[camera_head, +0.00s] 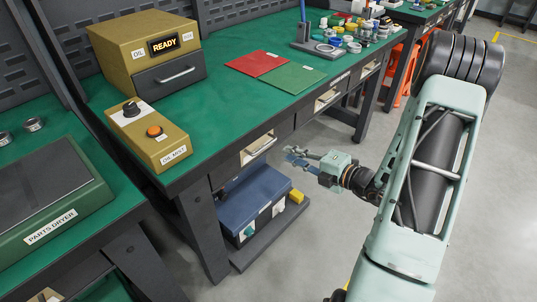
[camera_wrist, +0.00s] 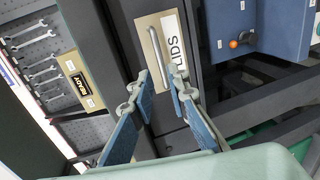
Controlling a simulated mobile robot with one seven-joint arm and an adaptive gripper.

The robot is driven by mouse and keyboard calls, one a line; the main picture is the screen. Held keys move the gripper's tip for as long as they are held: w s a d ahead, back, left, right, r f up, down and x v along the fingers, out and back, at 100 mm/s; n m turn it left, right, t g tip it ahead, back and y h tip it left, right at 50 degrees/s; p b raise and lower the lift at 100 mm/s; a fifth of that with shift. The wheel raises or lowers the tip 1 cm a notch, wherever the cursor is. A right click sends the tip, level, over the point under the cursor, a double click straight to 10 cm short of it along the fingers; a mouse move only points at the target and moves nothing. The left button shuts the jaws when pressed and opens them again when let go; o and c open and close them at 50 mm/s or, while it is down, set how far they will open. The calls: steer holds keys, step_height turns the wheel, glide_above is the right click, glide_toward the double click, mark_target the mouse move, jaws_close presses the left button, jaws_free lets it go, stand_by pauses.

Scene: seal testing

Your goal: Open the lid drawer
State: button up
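The lid drawer (camera_head: 251,152) has a cream front and a bar handle, and sits under the green bench's front edge. In the wrist view its front (camera_wrist: 143,27) carries a white label reading LIDS, with the metal handle (camera_wrist: 155,52) beside the label. The drawer looks shut, flush with the bench frame. My gripper (camera_head: 290,156) is just in front of the drawer, to its right in the head view. In the wrist view my gripper (camera_wrist: 160,80) has its blue-padded fingers apart and empty, pointing at the handle's near end. I see no clear contact with the handle.
A blue box (camera_head: 255,196) stands on a low shelf below the drawer, with a yellow block (camera_head: 296,196) beside it. More drawers (camera_head: 327,99) line the bench to the right. A dark bench leg (camera_head: 203,232) stands at left. The grey floor in front is clear.

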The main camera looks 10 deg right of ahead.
mark_target(266, 146)
steer(key=b+x, duration=0.2)
steer(key=x, duration=0.9)
steer(key=shift+r+b, duration=0.1)
steer(key=shift+b, duration=0.3)
jaws_close()
